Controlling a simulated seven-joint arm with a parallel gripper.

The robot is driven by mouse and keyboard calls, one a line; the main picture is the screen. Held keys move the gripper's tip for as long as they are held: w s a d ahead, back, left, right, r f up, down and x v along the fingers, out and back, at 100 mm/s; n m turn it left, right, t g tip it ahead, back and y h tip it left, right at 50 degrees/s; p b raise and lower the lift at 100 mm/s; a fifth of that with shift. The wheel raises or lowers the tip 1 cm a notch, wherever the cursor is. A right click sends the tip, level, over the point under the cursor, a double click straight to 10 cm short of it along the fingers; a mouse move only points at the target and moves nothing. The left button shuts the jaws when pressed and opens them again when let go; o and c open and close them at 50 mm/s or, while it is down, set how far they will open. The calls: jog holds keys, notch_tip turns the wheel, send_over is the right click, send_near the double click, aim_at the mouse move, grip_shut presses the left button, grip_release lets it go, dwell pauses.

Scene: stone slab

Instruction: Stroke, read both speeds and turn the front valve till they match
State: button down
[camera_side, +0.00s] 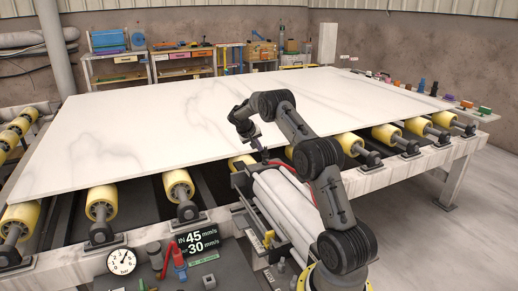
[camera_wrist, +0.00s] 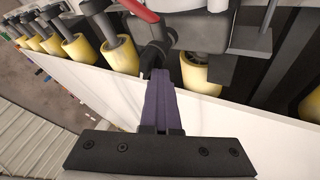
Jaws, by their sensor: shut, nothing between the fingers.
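The speed display (camera_side: 196,240) in the side view reads IN 45 mm/s and, on the line below, 30 mm/s. My gripper (camera_side: 262,154) hangs at the slab's near edge, by the white cylinders. In the wrist view its purple fingers (camera_wrist: 158,80) are shut and empty, with their tips close to a dark knob or pivot (camera_wrist: 150,55). I cannot tell whether they touch. A red lever (camera_wrist: 140,10) reaches above that part. The white marble slab (camera_side: 170,125) lies flat on the rollers. Which fitting is the front valve is not clear.
A round dial (camera_side: 122,261) and a red-handled fitting (camera_side: 179,256) stand beside the display. A yellow handle (camera_side: 269,239) sits on the white cylinder unit (camera_side: 285,205). Yellow rollers (camera_side: 102,203) line the near edge. Small coloured items (camera_side: 435,90) sit at the far right.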

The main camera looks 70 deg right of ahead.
jog(key=shift+s+d+f+m+g, duration=0.15)
jog(key=shift+s+d+m+g, duration=0.15)
jog(key=shift+m+g, duration=0.4)
jog(key=shift+f, duration=0.1)
dwell(0.4)
